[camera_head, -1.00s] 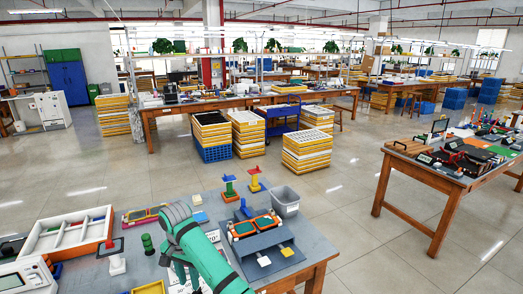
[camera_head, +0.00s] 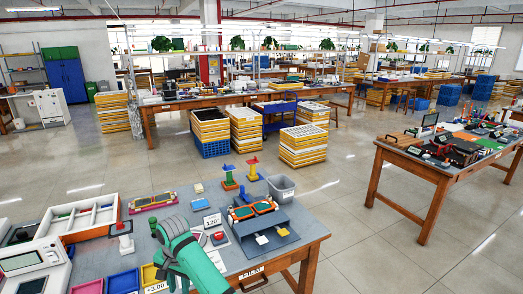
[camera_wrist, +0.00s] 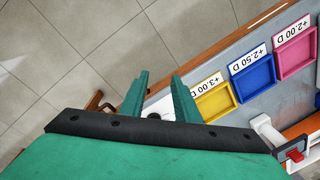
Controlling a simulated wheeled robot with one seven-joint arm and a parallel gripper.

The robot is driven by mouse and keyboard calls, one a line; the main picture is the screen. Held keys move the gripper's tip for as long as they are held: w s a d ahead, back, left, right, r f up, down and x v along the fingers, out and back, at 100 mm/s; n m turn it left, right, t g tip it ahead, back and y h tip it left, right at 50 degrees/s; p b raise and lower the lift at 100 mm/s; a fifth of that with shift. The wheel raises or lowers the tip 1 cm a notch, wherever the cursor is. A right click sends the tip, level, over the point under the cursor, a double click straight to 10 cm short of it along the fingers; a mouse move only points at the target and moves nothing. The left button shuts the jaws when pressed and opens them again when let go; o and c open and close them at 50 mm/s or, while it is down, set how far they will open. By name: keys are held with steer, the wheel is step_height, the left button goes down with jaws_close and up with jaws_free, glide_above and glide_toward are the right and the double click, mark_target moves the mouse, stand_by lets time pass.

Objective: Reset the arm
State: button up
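My green arm (camera_head: 185,250) stands over the near table in the head view and hides part of its front edge. In the wrist view my gripper (camera_wrist: 160,98) shows two green fingers spread apart, with no object held between them. Part of the floor and a white shape lie behind the fingers. The fingers are not clearly seen in the head view.
Yellow (camera_wrist: 213,100), blue (camera_wrist: 255,78) and pink (camera_wrist: 296,52) trays with dioptre labels lie on the table. A white compartment box (camera_head: 75,220) stands left, a grey bin (camera_head: 281,187) at the back right. Open floor separates this table from the right-hand table (camera_head: 450,180).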

steer(key=s+a+f+n+t+y, duration=0.1)
steer(key=s+a+f+y, duration=0.35)
steer(key=a+f, duration=0.35)
steer(key=s+d+f+m+t+y, duration=0.25)
steer(key=s+f+t, duration=0.35)
steer(key=s+f, duration=0.5)
steer(key=s+d+r+t+h, duration=0.2)
steer(key=s+d+t+h, duration=0.1)
steer(key=s+d, duration=0.65)
steer(key=s+d+r+t+h, duration=0.2)
steer(key=s+d, duration=0.6)
steer(key=d, duration=0.3)
steer(key=s+d+r+n+t+h, duration=0.3)
steer(key=s+d+r+n, duration=0.1)
steer(key=s+d+r, duration=0.7)
step_height(320, 180, up, 2)
steer(key=shift+s+d+r+n, duration=0.15)
steer(key=shift+s+d+n, duration=0.2)
steer(key=shift+s, duration=0.7)
